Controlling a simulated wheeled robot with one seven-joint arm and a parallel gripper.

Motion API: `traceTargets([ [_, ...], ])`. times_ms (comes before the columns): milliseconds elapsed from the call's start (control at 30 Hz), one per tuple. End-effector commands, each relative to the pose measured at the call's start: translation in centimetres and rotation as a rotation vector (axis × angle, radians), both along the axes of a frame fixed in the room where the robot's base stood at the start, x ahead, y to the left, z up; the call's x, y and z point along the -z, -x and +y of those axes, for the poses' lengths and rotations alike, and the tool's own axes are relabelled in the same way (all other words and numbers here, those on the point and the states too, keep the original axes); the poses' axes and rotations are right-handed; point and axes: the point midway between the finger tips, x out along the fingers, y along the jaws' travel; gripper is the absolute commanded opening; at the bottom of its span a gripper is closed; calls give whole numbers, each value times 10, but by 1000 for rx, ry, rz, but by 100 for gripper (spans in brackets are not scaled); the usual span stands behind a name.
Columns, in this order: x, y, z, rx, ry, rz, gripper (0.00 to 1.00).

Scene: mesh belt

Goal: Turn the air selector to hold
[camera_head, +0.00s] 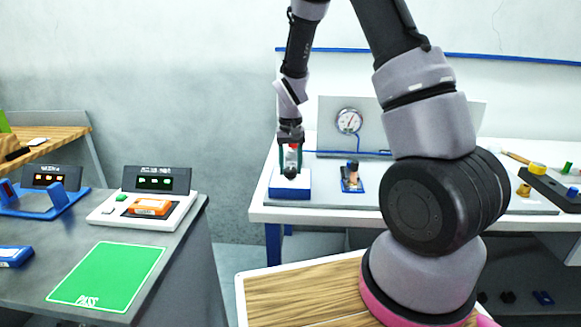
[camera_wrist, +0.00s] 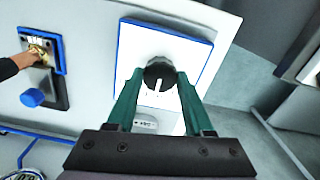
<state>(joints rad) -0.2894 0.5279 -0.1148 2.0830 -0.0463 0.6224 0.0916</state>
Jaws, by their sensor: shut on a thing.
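The air selector is a round black knob (camera_wrist: 159,72) with a white pointer line, on a white box with a blue edge (camera_wrist: 205,55). In the wrist view the pointer line runs toward the bottom of the picture. A small label (camera_wrist: 146,124) on the box is partly hidden and too small to read. My gripper (camera_wrist: 160,82) is shut on the knob, one green finger on each side. In the head view the white and blue box (camera_head: 290,192) stands at the left of the bench, with my gripper (camera_head: 290,165) directly above it, pointing down.
A pressure gauge (camera_head: 348,121) stands on a panel behind. A small blue fixture (camera_head: 352,182) with a blue knob (camera_wrist: 32,97) is beside the box. A separate table with a green pad (camera_head: 108,275) is at the left.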

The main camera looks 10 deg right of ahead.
Motion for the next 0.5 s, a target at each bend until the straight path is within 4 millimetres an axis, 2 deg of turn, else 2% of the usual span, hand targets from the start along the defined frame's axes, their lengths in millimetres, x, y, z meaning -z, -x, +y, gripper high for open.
traceTargets([
  [100, -1, -1, 0, -1, -1, -2, 0],
  [133, -1, -1, 0, -1, -1, -2, 59],
  [200, -1, -1, 0, -1, -1, -2, 82],
  [500, -1, 0, 0, -1, 0, -1, 82],
])
